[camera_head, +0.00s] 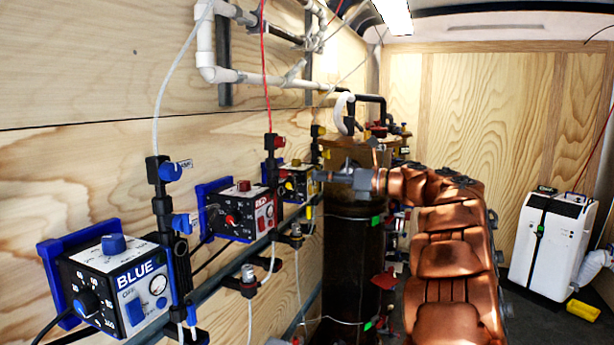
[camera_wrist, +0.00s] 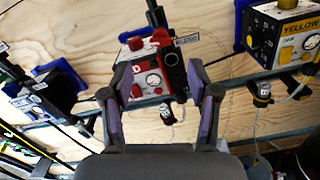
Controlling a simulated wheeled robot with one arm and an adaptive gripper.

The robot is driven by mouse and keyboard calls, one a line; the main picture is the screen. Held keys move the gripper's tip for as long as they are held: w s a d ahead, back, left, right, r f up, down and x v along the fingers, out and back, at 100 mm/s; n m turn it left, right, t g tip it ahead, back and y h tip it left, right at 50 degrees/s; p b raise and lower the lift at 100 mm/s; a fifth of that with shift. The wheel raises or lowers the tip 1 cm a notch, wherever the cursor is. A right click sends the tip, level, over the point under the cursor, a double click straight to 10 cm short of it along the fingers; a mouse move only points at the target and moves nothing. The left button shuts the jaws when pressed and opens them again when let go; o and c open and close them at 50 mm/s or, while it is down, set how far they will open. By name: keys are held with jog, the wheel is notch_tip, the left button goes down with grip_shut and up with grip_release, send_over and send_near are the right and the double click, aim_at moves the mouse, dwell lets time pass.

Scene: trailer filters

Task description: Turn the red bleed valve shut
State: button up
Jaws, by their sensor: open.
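The red controller box (camera_head: 243,211) is on the wood wall, between the blue and yellow ones. A red valve handle (camera_head: 275,141) sits on the black pipe above its right side; I take this as the red bleed valve. In the wrist view a red handle (camera_wrist: 160,38) shows by the pipe and a small tag (camera_wrist: 187,40), too small to read. The red box (camera_wrist: 155,80) lies beyond my fingers there. My gripper (camera_wrist: 161,78) is open and empty, apart from the box and valve. In the head view my gripper (camera_head: 328,176) points left toward the wall.
The blue box (camera_head: 118,285) is nearer at the left. The yellow box (camera_head: 298,182) is beyond the red one and shows at right in the wrist view (camera_wrist: 283,38). A dark cylinder (camera_head: 345,255) stands beside my arm. White pipes (camera_head: 245,77) run overhead.

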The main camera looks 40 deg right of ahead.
jog(key=shift+v, duration=1.35)
jog(key=shift+c, duration=0.2)
